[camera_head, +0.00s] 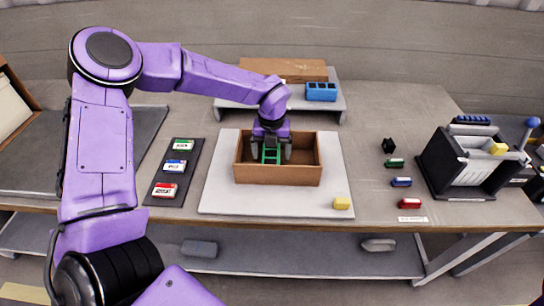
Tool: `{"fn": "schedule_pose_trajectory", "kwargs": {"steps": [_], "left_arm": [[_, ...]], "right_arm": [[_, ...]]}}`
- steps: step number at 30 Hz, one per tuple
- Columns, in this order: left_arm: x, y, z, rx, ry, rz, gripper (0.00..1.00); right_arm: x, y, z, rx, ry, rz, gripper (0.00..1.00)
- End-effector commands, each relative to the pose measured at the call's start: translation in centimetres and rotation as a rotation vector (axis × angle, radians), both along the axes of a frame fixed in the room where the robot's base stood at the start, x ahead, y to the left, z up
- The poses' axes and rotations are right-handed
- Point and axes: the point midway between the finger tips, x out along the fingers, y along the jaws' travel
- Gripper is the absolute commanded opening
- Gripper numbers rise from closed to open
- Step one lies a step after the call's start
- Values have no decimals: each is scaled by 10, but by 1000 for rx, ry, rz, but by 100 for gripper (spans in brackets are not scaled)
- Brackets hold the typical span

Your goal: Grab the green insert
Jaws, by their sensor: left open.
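A bright green piece (271,154), apparently the green insert, shows inside the open brown box (277,175) on the pale board. My left gripper (271,158) reaches down into the box from above. Its two grey fingers are open, one on each side of the green piece. I cannot tell whether they touch it. The gripper and the box's front wall hide part of the piece. A smaller dark green block (394,163) lies on the table to the right of the board. My right gripper is not in view.
A yellow block (342,203) lies on the board's front right corner. Black (388,145), blue (401,182) and red (409,203) blocks lie right of it. A black-sided holder (462,160) stands far right. A dark strip with labelled cards (173,167) lies left.

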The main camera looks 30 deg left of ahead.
Motion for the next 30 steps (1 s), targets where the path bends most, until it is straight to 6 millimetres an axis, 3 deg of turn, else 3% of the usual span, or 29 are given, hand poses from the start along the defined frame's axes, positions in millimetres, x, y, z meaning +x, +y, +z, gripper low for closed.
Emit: {"fn": "schedule_pose_trajectory", "kwargs": {"steps": [3,10,15,24,30], "left_arm": [[0,0,-12,1,-1,-1,88],[0,0,-14,-1,-3,-1,85],[0,0,-14,-1,-3,-1,34],[1,0,-10,0,-4,-1,33],[2,-1,32,-2,-8,0,33]], "right_arm": [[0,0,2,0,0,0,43],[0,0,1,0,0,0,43],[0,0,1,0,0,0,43],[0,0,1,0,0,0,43],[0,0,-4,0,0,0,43]]}}
